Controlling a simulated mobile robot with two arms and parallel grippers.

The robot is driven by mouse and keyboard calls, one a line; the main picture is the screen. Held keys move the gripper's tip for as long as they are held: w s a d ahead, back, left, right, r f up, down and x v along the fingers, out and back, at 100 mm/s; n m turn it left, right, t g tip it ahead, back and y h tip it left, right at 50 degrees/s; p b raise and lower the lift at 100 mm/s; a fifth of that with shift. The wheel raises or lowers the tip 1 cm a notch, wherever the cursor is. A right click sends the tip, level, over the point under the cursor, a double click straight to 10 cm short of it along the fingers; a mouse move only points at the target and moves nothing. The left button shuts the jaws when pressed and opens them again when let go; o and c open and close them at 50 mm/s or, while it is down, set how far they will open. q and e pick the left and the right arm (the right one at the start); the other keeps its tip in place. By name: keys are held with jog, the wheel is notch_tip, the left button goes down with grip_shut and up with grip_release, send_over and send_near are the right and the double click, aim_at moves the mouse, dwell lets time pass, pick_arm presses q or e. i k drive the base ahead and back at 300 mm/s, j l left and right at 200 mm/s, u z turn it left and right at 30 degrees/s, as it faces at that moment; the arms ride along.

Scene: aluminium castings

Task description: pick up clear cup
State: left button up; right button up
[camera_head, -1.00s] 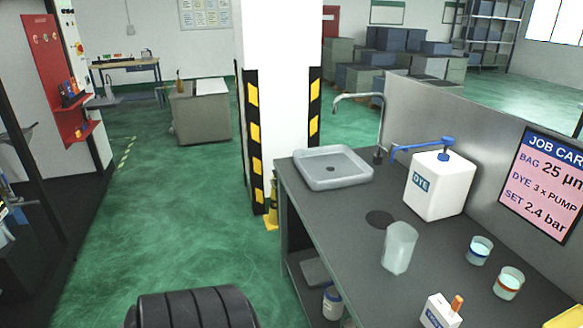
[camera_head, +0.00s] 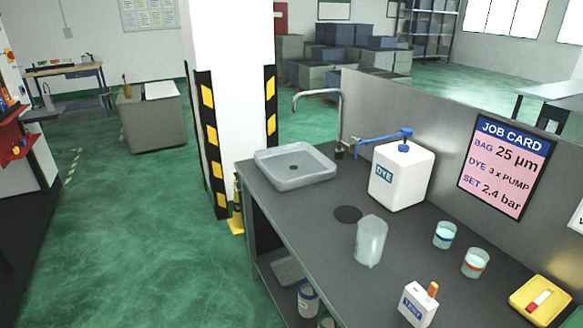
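A clear, translucent cup (camera_head: 370,242) stands on the dark grey worktop, in front of the white DYE container and beside a dark round spot. It looks empty. Two smaller clear cups stand to its right, one with a blue band (camera_head: 444,235) and one with an orange band (camera_head: 475,263); both seem to hold pale liquid. Neither of my grippers is in the head view.
The worktop (camera_head: 310,232) also carries a grey sink tray (camera_head: 295,166) with a tap, the DYE pump container (camera_head: 401,176), a small white box (camera_head: 417,304) and a yellow case (camera_head: 540,301). A panel with a job card (camera_head: 505,165) backs it. Green floor is free on the left.

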aim_at(475, 261)
jog(key=i+j+z, duration=0.1)
jog(key=z, duration=0.25)
jog(key=j+z, duration=0.1)
jog(key=z, duration=0.3)
jog(key=i+j+z, duration=0.15)
jog(key=z, duration=0.2)
